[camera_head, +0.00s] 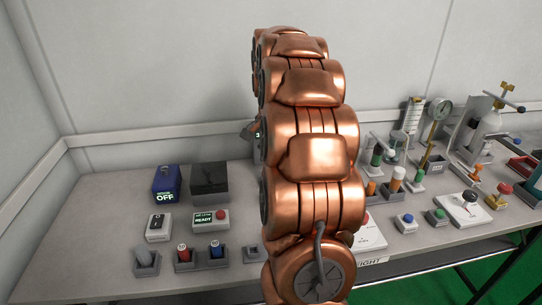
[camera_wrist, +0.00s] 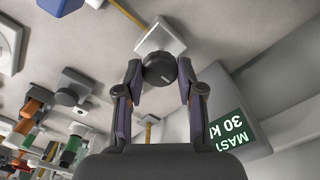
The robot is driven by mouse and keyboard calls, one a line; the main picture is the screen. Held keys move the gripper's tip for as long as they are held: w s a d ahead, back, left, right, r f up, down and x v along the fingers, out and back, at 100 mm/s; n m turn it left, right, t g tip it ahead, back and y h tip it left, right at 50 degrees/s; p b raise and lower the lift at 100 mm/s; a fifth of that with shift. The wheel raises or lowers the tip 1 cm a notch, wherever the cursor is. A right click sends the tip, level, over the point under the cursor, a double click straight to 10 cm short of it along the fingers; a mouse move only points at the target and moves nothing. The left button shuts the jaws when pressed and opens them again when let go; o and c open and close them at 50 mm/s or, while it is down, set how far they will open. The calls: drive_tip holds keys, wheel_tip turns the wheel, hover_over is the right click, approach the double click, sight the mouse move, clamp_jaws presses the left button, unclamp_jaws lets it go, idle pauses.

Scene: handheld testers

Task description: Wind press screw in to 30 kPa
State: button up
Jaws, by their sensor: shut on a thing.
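In the wrist view my gripper (camera_wrist: 159,84) has its two fingers on either side of a dark round knob (camera_wrist: 158,68), and it is shut on it. The knob sits in front of a pale square block (camera_wrist: 163,36); I take the knob to be the press screw's handle. A grey box (camera_wrist: 246,138) at the right of the wrist view carries a green label (camera_wrist: 230,126) whose visible part reads "MAST" and "30 k", cut off and tilted. In the head view my copper arm hides the gripper and the knob.
On the bench (camera_head: 95,215) stand a blue "OFF" box (camera_head: 166,184), a black box (camera_head: 209,180), a rocker switch (camera_head: 158,226) and a "READY" box (camera_head: 210,221). A dial gauge (camera_head: 442,107) and several coloured-handled tools crowd the right. The left bench end is bare.

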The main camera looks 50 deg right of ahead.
drive_tip(key=shift+r, duration=0.1)
drive_tip(key=o, duration=1.2)
drive_tip(key=shift+c, duration=0.2)
wheel_tip(320, 180, up, 12)
idle(0.6)
drive_tip(key=shift+a, duration=0.1)
